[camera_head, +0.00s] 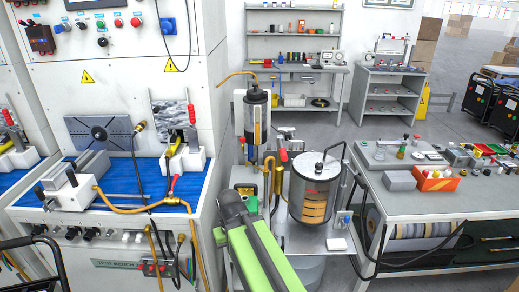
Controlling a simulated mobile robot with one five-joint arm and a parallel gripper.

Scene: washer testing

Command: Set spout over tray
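A thin curved copper-coloured tube (236,76), which looks like a spout, sticks out to the left from the top of an upright clear cylinder unit (257,118). Another copper-coloured tube (268,165) bends beside a red-handled valve (283,155) lower down. A steel tray-like surface (310,243) lies under a lidded steel tank (315,188); I cannot tell whether this is the task's tray. A green and dark grey arm part, seemingly mine, reaches up from the bottom centre. I can make out no gripper fingers.
A blue-topped test bench (120,185) with hoses stands at left. A grey workbench (440,205) with an orange bin (435,180) and small parts stands at right. Shelves (295,60) line the back. Open floor (345,130) lies between them. Black hoses hang right of the tank.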

